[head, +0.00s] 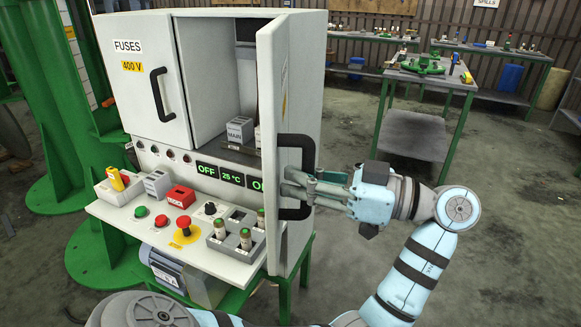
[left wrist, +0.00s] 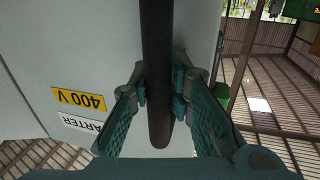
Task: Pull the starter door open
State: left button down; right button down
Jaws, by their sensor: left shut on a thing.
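The starter door (head: 303,75) is the right door of the grey cabinet, and it stands swung outward with the interior showing beside it. Its black bar handle (head: 309,155) is on the outer face. My left gripper (head: 297,188) is shut on the handle. In the left wrist view the handle (left wrist: 157,60) runs between the two green fingers (left wrist: 162,88), which touch it from both sides. The door face (left wrist: 60,45) there carries a yellow 400 V label and a partly hidden STARTER label, upside down. My right gripper is not in view.
The FUSES door (head: 140,85) is shut. A grey MAIN block (head: 240,130) stands inside the cabinet. The control shelf (head: 180,235) below holds buttons, a red block (head: 180,196) and a grey tray (head: 237,250). Open floor lies right of the door; workbenches stand behind.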

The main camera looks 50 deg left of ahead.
aim_at(278, 113)
pick_arm(q)
jog(key=shift+w+d+r, duration=0.1)
jog(key=shift+w+r, duration=0.05)
jog(key=shift+w, duration=0.1)
jog(key=c, duration=1.6)
grip_release()
jog(key=shift+d, duration=0.1)
jog(key=shift+o, duration=0.3)
jog(key=shift+s+d, duration=0.1)
jog(key=shift+s, duration=0.05)
notch_tip(278, 113, up, 10)
jog(key=shift+s+r, duration=0.1)
